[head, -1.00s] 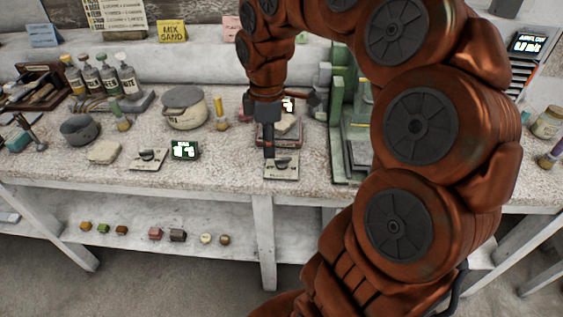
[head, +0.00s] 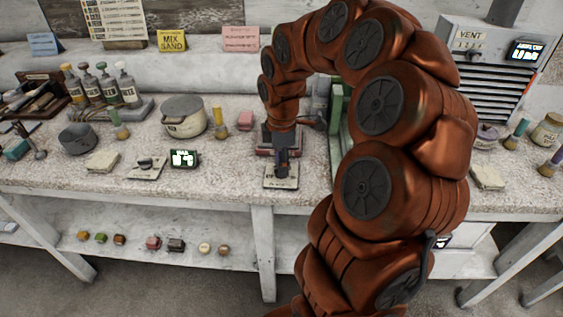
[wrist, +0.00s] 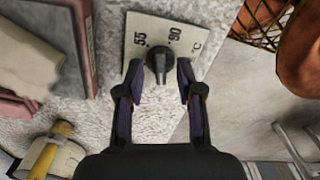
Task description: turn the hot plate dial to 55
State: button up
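The dial plate (wrist: 140,35) is a pale panel marked 55, 90 and °C in the wrist view. Its dark knob (wrist: 158,62) stands in the middle, with 55 to its left and 90 to its right. I cannot tell which mark the knob points at. My gripper (wrist: 160,76) is open, with one finger on each side of the knob and a gap visible on both sides. In the head view my gripper (head: 282,165) is low over the plate (head: 291,184) at the bench's front edge and hides the knob.
A reddish slab (wrist: 84,45) lies left of the plate in the wrist view. In the head view, a second dial plate (head: 147,168) and a small lit display (head: 184,158) stand to the left. A green machine (head: 338,110) is close on the right, partly behind my arm.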

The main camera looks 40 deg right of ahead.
jog(key=shift+f, duration=0.25)
grip_shut()
dwell(0.3)
